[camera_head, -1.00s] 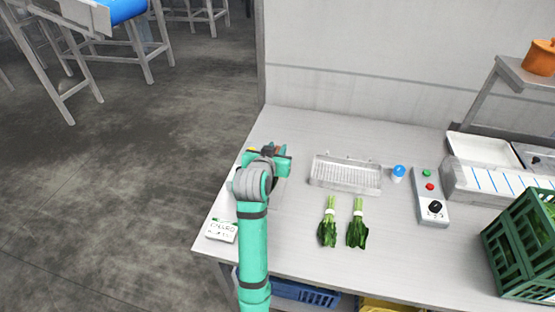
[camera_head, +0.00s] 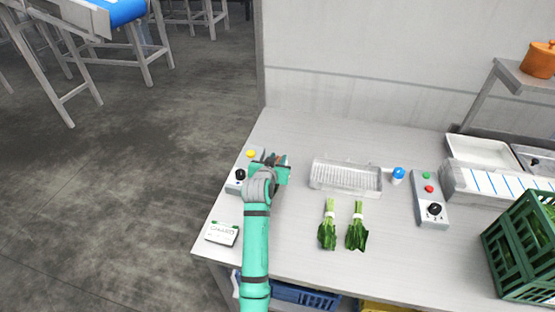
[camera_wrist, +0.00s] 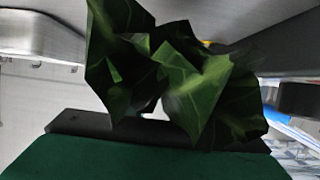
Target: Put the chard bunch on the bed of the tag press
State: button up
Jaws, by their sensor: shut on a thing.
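My gripper (camera_head: 270,163) is at the left of the steel table, just right of a grey box with a yellow button. In the wrist view a bunch of dark green crumpled leaves (camera_wrist: 190,85) fills the space in front of the dark jaws; my gripper is shut on this bunch, and I take it as the chard. Its stems are hidden. In the head view my gripper and wrist hide most of it. I cannot clearly make out the tag press or its bed; whatever lies under my gripper is covered.
Two banded leafy bunches (camera_head: 327,225) (camera_head: 357,227) lie in front of a wire-bottomed tray (camera_head: 345,176). The grey button box (camera_head: 241,174) and a small white lettered device (camera_head: 222,233) are left. A blue-capped jar (camera_head: 398,175), control box (camera_head: 430,200) and green crate (camera_head: 525,250) are right.

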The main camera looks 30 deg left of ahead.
jog(key=shift+f, duration=0.55)
jog(key=o, duration=1)
jog(key=shift+o, duration=0.2)
jog(key=shift+r, duration=0.1)
jog(key=shift+r, duration=0.4)
jog(key=v, duration=1.2)
jog(key=shift+r, duration=0.15)
